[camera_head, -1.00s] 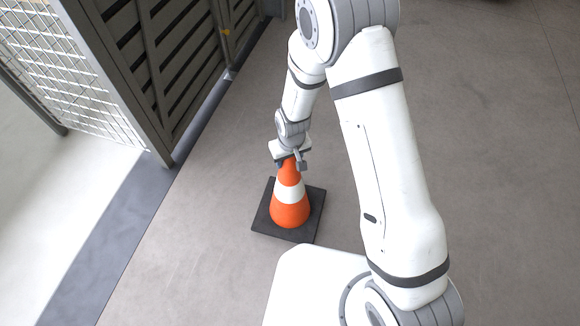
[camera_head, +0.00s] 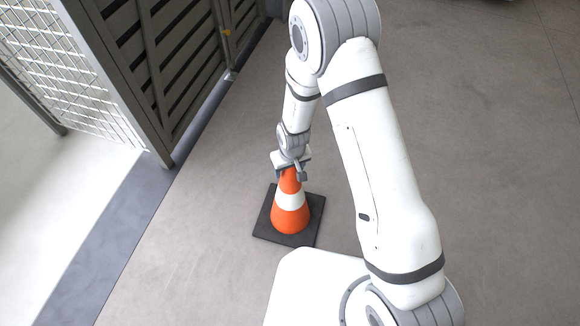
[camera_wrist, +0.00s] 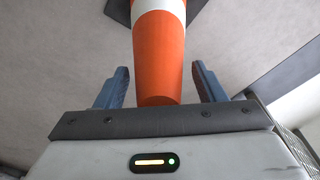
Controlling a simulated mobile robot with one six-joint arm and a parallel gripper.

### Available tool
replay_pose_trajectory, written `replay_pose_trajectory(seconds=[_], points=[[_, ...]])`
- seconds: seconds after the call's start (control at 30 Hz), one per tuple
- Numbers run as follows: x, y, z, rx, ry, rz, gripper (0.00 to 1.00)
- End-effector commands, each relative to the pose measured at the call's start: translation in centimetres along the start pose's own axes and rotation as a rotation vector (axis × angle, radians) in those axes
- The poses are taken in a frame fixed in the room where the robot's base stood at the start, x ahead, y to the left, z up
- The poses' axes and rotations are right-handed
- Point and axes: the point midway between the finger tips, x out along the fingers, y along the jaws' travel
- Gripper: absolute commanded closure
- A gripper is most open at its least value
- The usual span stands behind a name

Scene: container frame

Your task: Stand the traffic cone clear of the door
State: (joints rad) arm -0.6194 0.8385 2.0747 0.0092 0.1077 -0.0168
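The orange traffic cone (camera_head: 291,218) with a white band and a square black base (camera_head: 265,226) stands upright in the head view, on the grey floor as far as I can tell. My gripper (camera_head: 290,172) is at its top, pointing down. In the wrist view the cone's tip (camera_wrist: 158,70) lies between the two blue-grey fingers of my gripper (camera_wrist: 161,86), with a gap on each side. The fingers are open. The dark slatted door panel (camera_head: 180,75) is at the upper left, well apart from the cone.
A white wire mesh panel (camera_head: 70,75) stands left of the slatted panel. A dark grey threshold strip (camera_head: 110,225) runs along the floor at the left. Open floor (camera_head: 490,150) lies to the right. My arm crosses the middle of the head view.

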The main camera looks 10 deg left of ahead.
Motion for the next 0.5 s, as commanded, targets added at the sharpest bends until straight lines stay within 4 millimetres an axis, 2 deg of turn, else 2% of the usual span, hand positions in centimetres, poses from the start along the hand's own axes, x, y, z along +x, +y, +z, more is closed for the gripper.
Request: replay_pose_trajectory(seconds=[0.1,0.33,0.5], points=[[0.0,0.0,0.0,0.0,0.0,0.0,0.29],[-0.2,0.0,0.0,0.0,0.001,0.0,0.29],[-2.3,0.1,-0.1,0.001,0.003,0.0,0.29]])
